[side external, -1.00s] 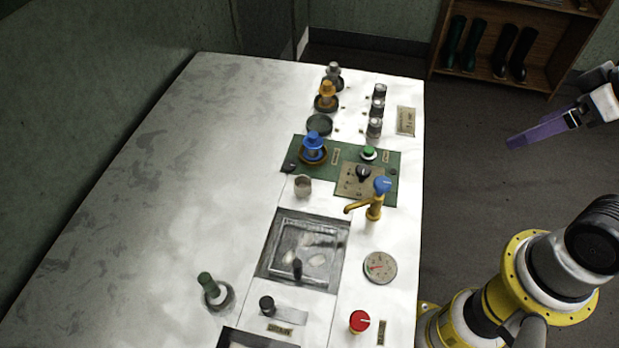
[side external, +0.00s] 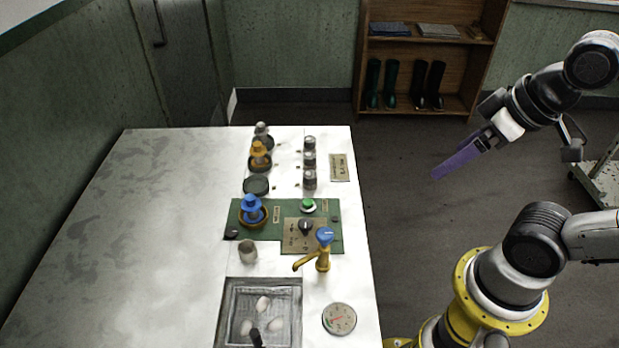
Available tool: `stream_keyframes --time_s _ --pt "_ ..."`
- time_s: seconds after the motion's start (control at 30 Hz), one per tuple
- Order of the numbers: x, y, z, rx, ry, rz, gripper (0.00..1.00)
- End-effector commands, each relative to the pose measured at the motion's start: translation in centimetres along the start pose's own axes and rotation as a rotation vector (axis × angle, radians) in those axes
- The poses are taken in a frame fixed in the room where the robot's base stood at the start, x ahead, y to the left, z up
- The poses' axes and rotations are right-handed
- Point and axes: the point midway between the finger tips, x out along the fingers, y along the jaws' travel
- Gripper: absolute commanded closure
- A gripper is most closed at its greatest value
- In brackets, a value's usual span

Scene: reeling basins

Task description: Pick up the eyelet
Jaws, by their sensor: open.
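My gripper (side external: 440,172), with long purple fingers, hangs over the floor to the right of the table, well apart from everything on it. The fingers are seen side-on and nothing shows between them. I cannot tell for sure which piece is the eyelet. A blue knobbed piece (side external: 251,208) sits on a round brown base on the green panel (side external: 330,212). An orange one (side external: 259,154) and a grey one (side external: 262,132) stand on round dark bases behind it. A dark round base (side external: 256,185) between blue and orange looks empty.
A yellow tap (side external: 323,255) with a blue top stands upright near the basin (side external: 231,299), which holds pale cocoons. A small cup (side external: 248,251), a dial (side external: 339,318) and several grey cylinders (side external: 309,160) are nearby. The table's left side (side external: 130,240) is clear.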

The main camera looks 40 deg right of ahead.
Motion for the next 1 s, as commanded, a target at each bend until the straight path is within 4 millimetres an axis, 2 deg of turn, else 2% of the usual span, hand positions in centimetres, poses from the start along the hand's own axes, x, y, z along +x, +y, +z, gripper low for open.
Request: stream_keyframes --time_s 0.03,0.1,0.4,0.57,0.67,0.8,0.9,1.0 --pt "0.0 0.0 0.0 0.000 0.000 0.000 0.13" --pt "0.0 0.0 0.0 0.000 0.000 0.000 0.23" --pt "0.0 0.0 0.0 -0.010 0.000 0.000 0.23" --pt "-0.2 -0.1 0.1 -0.159 -0.008 -0.004 0.23" --pt "-1.5 -0.3 -1.8 -0.350 0.019 -0.013 0.23" --pt "-2.5 -0.8 -6.3 -0.661 0.001 -0.042 0.23" --pt "-2.2 -1.2 -10.3 -0.883 -0.027 -0.080 0.23" --pt "-0.7 -1.6 -14.1 -1.077 -0.058 -0.131 0.23"
